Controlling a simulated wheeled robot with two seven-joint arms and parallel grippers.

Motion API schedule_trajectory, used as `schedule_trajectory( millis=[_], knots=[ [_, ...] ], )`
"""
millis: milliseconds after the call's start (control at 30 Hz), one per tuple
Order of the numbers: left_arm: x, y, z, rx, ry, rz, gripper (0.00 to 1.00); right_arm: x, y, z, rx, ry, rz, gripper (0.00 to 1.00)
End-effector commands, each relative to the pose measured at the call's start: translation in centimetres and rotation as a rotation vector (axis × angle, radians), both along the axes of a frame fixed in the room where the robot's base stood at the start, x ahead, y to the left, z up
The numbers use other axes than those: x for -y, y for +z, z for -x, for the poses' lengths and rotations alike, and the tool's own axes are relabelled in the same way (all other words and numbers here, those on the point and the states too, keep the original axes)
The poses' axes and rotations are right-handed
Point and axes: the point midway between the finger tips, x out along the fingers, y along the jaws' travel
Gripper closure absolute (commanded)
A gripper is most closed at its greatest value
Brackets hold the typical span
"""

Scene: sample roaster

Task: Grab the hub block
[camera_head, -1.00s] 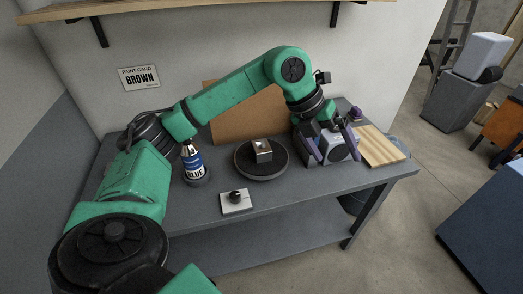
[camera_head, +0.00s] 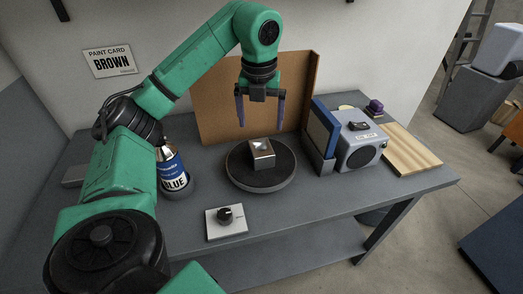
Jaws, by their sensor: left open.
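The hub block is most likely the small metallic, silvery-brown block (camera_head: 262,153) on a round dark turntable (camera_head: 262,185) at the middle of the table. My left gripper (camera_head: 261,118) is open, with its two purple-grey fingers pointing down. It appears above and a little behind the block, apart from it, with nothing between the fingers. My right gripper is not in the head view.
A blue-labelled spray can (camera_head: 172,170) stands left of the turntable. A dial on a white plate (camera_head: 226,221) lies in front. A brown board (camera_head: 211,105) stands behind. A grey box with a round vent (camera_head: 361,147) and a wooden board (camera_head: 411,150) are on the right.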

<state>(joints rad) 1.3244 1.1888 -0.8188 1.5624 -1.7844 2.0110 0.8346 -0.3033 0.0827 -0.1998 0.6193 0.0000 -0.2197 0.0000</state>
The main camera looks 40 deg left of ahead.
Motion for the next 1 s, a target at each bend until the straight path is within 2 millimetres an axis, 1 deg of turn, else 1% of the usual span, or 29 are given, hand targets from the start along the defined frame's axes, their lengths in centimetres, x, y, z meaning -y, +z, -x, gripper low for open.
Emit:
schedule_trajectory(
  millis=[33, 67, 100, 133, 200, 367, 533, 633, 800, 833, 867, 900, 967, 1000],
  knots=[
    [0.0, -2.7, -0.1, -0.005, -0.002, 0.002, 0.00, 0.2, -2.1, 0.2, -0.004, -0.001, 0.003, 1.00],
    [-0.1, -3.6, -0.2, -0.006, -0.002, 0.002, 0.00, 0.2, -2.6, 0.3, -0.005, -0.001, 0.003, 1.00],
    [-0.3, -3.6, -0.2, -0.007, 0.001, -0.001, 0.00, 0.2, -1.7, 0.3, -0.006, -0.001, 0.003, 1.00],
    [-0.3, -4.2, -0.3, -0.008, 0.002, -0.002, 0.00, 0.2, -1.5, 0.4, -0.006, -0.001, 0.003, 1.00],
    [-0.4, -5.5, -0.5, -0.005, 0.000, 0.000, 0.00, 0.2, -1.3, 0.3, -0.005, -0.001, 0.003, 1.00],
    [-0.5, -7.4, -0.7, -0.004, -0.001, -0.001, 0.00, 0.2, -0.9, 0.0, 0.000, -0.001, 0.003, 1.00],
    [-0.8, -10.7, -0.9, -0.005, -0.001, 0.000, 0.00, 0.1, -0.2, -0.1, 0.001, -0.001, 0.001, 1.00],
    [-0.8, -11.8, -1.1, -0.002, -0.001, 0.000, 0.00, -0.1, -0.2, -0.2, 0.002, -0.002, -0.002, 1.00],
    [-0.8, -11.9, -1.1, 0.000, -0.002, 0.001, 0.00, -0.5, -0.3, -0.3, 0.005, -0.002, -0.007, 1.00],
    [-0.8, -11.9, -1.1, 0.000, -0.002, 0.001, 0.04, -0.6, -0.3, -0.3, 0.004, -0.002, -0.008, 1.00],
    [-0.8, -11.9, -1.1, 0.000, -0.002, 0.001, 0.15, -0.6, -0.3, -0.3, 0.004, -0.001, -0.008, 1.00],
    [-0.8, -11.9, -1.1, 0.000, -0.002, 0.001, 0.31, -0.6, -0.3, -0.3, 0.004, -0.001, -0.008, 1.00],
    [-0.8, -11.9, -1.1, 0.000, -0.002, 0.001, 0.54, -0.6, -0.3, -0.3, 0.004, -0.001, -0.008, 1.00],
    [-0.8, -11.9, -1.1, 0.000, -0.002, 0.001, 0.69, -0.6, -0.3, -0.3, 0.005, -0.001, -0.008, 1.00]
  ],
)
